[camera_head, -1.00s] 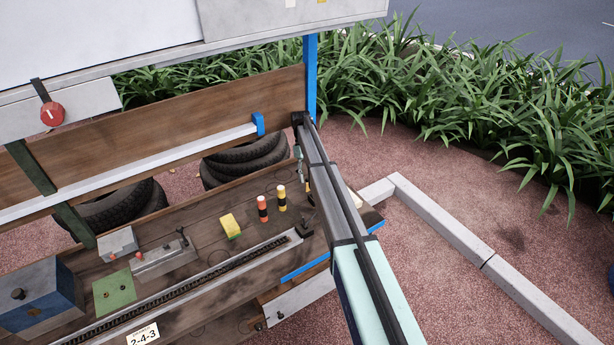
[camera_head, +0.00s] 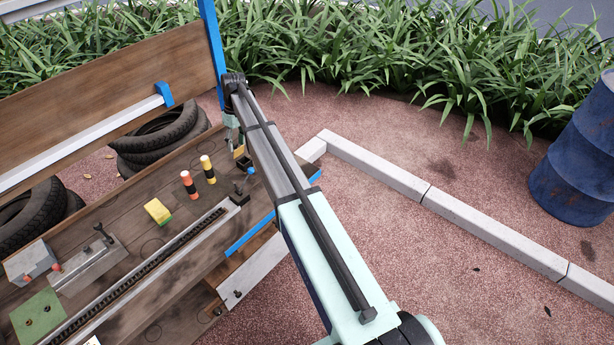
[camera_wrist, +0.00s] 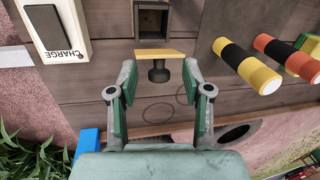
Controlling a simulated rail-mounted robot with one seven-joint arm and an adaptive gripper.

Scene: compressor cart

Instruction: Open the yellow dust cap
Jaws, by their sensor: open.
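In the wrist view a yellow plate (camera_wrist: 160,53), which looks like the dust cap, stands out from the lower edge of a dark square socket box (camera_wrist: 152,20). The box's hollow opening is uncovered. A black knob (camera_wrist: 158,72) projects from the plate toward me. My gripper (camera_wrist: 159,68) is open, with one finger on each side of the knob and a gap visible on both sides. In the head view the yellow plate (camera_head: 239,152) is small and partly hidden by my arm at the board's far right end.
A yellow-black post (camera_wrist: 248,66) and a red-black post (camera_wrist: 285,58) stand to the right in the wrist view. A white CHARGE box (camera_wrist: 55,28) is at the left. In the head view a yellow block (camera_head: 157,210) and a rail (camera_head: 150,275) lie along the wooden board.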

